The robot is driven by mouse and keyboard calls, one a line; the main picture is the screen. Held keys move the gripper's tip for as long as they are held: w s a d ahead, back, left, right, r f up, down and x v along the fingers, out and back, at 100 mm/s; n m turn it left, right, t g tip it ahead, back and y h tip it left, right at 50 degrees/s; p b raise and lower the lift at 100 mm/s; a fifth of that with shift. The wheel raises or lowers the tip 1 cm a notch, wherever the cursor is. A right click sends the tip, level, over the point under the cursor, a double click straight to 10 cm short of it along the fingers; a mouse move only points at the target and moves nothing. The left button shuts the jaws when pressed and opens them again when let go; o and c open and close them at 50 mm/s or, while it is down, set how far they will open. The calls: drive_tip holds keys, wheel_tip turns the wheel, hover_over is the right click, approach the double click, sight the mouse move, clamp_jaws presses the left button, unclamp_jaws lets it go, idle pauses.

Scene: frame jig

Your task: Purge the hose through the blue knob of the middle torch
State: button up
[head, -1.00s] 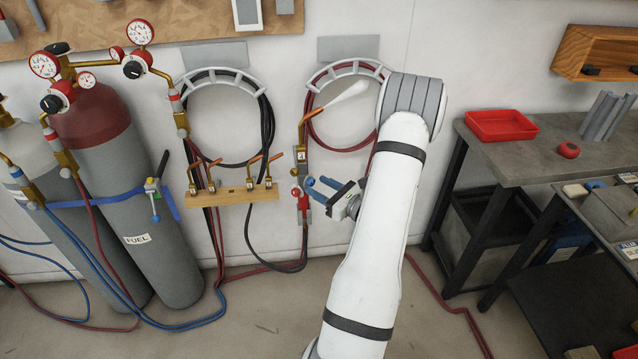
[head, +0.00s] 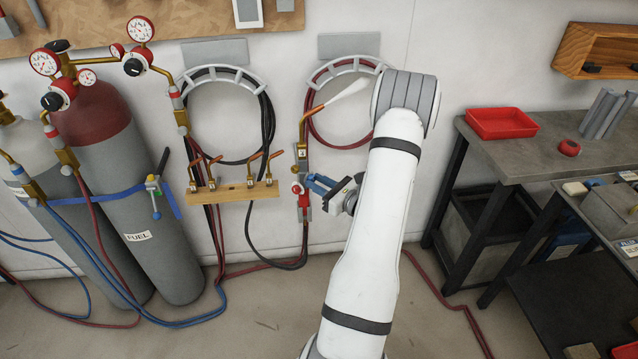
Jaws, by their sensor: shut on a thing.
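A torch (head: 303,165) with a brass upper part and a red knob (head: 296,189) hangs upright on the wall, below the right hose hanger. My gripper (head: 311,184) reaches it from the right. Its blue fingers are closed together at the right side of the torch body, across from the red knob. They are shut on a small part there, which the fingers hide. I cannot make out a blue knob. Smaller brass torches with copper tips (head: 251,170) stand in a wooden rack (head: 233,194) to the left.
Two gas cylinders, one with a red top (head: 92,125), stand at the left with gauges. Coiled hoses hang on two wall hangers (head: 222,72), and hoses run along the floor. A grey workbench (head: 540,150) with a red tray (head: 501,122) is at the right.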

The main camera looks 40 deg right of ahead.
drive_tip(key=shift+b, duration=0.45)
drive_tip(key=n+b, duration=1)
drive_tip(key=b, duration=0.7)
drive_tip(key=shift+n+b, duration=0.3)
drive_tip(key=shift+b, duration=0.05)
drive_tip(key=o, duration=1)
